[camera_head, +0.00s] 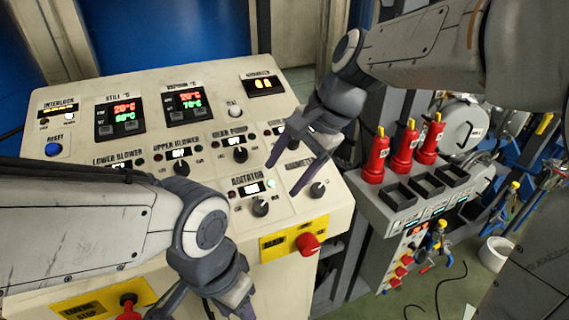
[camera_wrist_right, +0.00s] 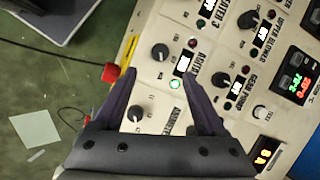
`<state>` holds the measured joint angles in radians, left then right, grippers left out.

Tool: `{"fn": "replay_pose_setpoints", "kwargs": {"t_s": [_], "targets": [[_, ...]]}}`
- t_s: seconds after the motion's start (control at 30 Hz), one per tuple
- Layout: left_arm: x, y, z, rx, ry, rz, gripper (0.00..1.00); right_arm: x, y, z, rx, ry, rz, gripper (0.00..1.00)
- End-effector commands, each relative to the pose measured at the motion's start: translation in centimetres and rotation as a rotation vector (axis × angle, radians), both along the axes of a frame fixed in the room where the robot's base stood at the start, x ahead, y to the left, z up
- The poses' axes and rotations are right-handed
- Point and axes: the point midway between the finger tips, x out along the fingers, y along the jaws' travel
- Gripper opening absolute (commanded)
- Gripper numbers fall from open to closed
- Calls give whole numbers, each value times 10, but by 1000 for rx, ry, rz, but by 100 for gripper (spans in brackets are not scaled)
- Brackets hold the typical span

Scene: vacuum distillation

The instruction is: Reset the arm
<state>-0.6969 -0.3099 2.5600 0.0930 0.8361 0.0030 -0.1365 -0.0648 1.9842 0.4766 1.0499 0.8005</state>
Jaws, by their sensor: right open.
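My right gripper (camera_head: 282,180) is open and empty above the right part of the cream control panel (camera_head: 75,95). In the right wrist view its two fingers (camera_wrist_right: 160,78) stand apart, with a green lamp and a knob of the panel seen between and beyond them. My left gripper (camera_head: 205,308) is low in the head view, in front of the panel's front face. Its fingers are spread, its tips are cut off by the frame edge, and no object shows between them.
The panel carries several black knobs, such as the agitator knob (camera_head: 260,208), and a blue reset button (camera_head: 53,149). Red emergency stops (camera_head: 307,243) stick out in front. A rack with red bottles (camera_head: 376,158) stands right.

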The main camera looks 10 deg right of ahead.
Motion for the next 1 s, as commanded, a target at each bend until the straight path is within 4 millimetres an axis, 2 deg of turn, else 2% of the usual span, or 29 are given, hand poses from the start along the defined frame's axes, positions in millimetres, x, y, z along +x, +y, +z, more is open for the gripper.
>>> {"fn": "replay_pose_setpoints", "kwargs": {"t_s": [0.13, 0.23, 0.27, 0.4, 0.5, 0.63, 0.77, 1.0], "targets": [[0, 0, -1, 0, 0, 0, 50, -2, 1, -2, -4, -1, 10, 74], [0, 0, -6, 0, 0, 0, 50, -19, 9, -17, -43, -20, 118, 74], [0, 0, -8, 0, 0, 0, 50, -29, 13, -26, -66, -30, 180, 74], [0, 0, -21, 0, 0, -1, 50, -93, 25, -78, -203, -109, 611, 74], [0, 0, -30, 0, 0, -1, 50, -138, 21, -113, -291, -174, 951, 74], [0, 0, -36, 0, 0, -2, 50, -176, 10, -144, -365, -239, 1297, 74], [0, 0, -38, 0, 0, -2, 50, -190, 2, -156, -393, -270, 1452, 74], [0, 0, -37, 0, 0, -2, 50, -191, 1, -156, -396, -271, 1465, 74]]}}
